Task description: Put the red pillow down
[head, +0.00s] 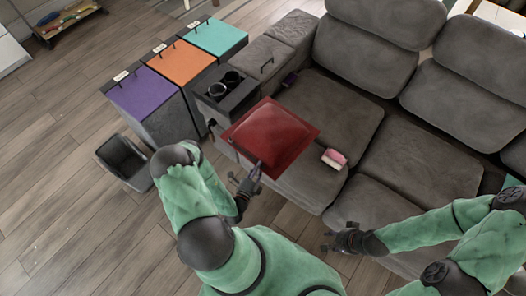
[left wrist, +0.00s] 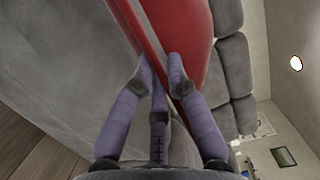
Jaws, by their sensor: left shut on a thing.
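The red pillow (head: 272,135) is a square cushion, held by its near edge over the left end of the grey sofa (head: 335,115). My left gripper (head: 256,172) is shut on that edge. In the left wrist view its purple fingers close around the rim of the pillow (left wrist: 193,45). The pillow hides part of the sofa's end and seat below it; I cannot tell whether it touches them. My right gripper (head: 328,240) is empty, with fingers spread, in front of the sofa's near seat.
A cup holder console (head: 225,92) sits beside the pillow. Purple (head: 142,92), orange (head: 180,63) and teal (head: 217,37) lidded bins and an open dark bin (head: 124,157) stand left.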

